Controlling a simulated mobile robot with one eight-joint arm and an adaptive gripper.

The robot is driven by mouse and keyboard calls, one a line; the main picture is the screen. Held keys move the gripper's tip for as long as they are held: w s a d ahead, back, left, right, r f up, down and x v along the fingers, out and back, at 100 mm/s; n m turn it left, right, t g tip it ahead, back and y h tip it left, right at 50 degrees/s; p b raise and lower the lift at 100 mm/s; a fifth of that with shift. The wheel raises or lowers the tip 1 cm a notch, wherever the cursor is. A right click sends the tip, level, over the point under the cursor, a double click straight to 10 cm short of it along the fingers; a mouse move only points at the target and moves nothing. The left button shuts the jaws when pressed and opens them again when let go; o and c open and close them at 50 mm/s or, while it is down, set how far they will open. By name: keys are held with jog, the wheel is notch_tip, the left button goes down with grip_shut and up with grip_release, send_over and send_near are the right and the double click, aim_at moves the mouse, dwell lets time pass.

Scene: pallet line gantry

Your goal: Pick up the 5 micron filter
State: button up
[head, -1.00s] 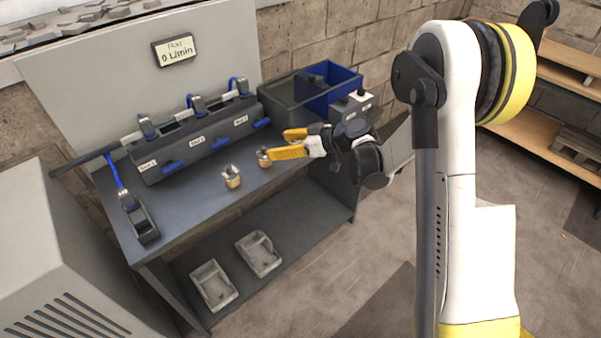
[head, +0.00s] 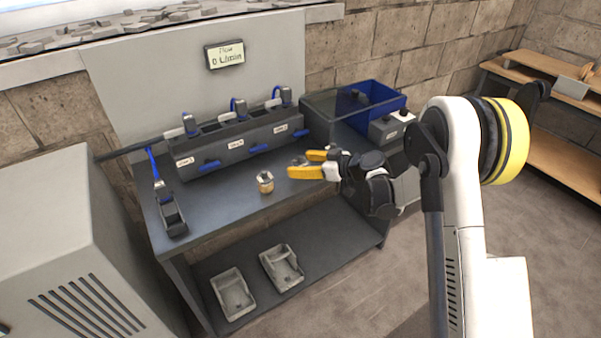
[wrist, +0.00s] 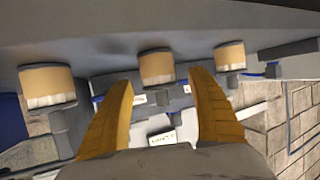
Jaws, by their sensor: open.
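My gripper (head: 299,164) is open, its yellow fingers over the bench near its front right. One tan and silver filter (head: 265,182) stands upright on the bench, left of the fingers. Another filter (head: 299,161) is partly hidden behind them. The wrist view shows three similar filters: one at left (wrist: 47,85), one in the middle (wrist: 157,67) and one at right (wrist: 230,57). The middle one appears between the open fingers (wrist: 161,78), beyond their tips; contact cannot be told. No micron marking is readable, so I cannot tell which is the 5 micron filter.
A grey housing unit (head: 240,145) with blue handles runs along the back of the bench (head: 215,205). A blue bin (head: 375,98) and a switch box (head: 391,127) stand at right. Two grey trays (head: 233,294) (head: 282,268) lie on the lower shelf.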

jog(key=shift+w+a+f, duration=0.15)
jog(key=shift+a, duration=0.1)
jog(key=shift+c, duration=0.2)
jog(key=c, duration=1.3)
jog(key=shift+c, duration=0.2)
